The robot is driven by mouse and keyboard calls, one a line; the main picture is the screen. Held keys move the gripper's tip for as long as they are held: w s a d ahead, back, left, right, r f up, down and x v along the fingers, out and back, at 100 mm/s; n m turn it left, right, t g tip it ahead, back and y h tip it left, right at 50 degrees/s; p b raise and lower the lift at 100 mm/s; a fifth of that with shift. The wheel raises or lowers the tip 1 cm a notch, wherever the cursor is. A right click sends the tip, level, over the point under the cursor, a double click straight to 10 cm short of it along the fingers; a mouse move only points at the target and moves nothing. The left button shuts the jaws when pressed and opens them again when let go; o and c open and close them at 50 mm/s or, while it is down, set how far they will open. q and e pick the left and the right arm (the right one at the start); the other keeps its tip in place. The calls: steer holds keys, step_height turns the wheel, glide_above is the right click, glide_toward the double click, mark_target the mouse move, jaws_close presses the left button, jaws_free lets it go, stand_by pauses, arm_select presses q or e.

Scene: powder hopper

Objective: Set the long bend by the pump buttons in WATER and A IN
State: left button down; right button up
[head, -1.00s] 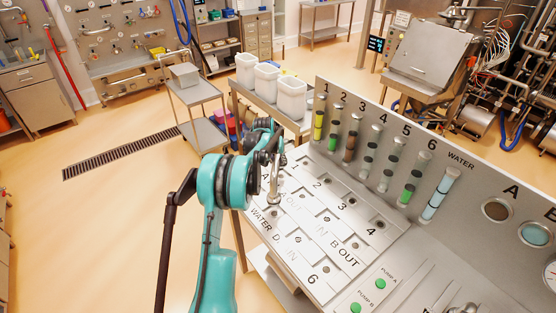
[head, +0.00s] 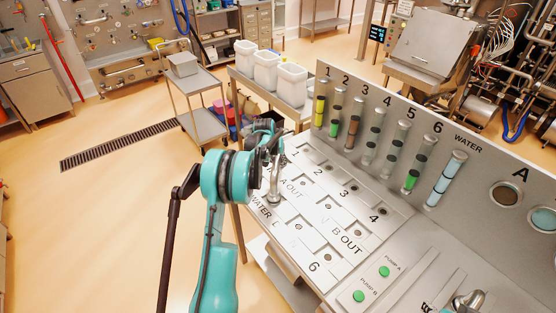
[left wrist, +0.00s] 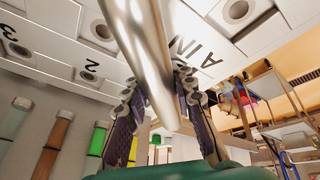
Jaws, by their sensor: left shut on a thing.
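My left gripper (head: 268,150) is shut on a shiny metal bend (head: 274,187). The bend hangs over the left part of the port panel (head: 350,250), near the A OUT and WATER labels. In the left wrist view the bend (left wrist: 150,50) runs between my two fingers (left wrist: 160,110), with the A IN label (left wrist: 205,48) beside it. I cannot tell whether its ends touch a port. The WATER label (head: 260,206) shows left of the bend. The green pump A button (head: 385,271) and pump B button (head: 359,296) are at the front. My right gripper is out of view.
Several sight tubes (head: 372,140) stand along the upright back panel. A shiny metal fitting (head: 468,300) sits at the lower right. White bins (head: 292,88) stand on a table behind. A steel trolley (head: 195,90) stands at the back left. The floor at left is clear.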

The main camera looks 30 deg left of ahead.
arm_select(q)
steer(key=c, duration=1.2)
jaws_free()
steer(key=shift+o, duration=0.2)
steer(key=v, duration=1.2)
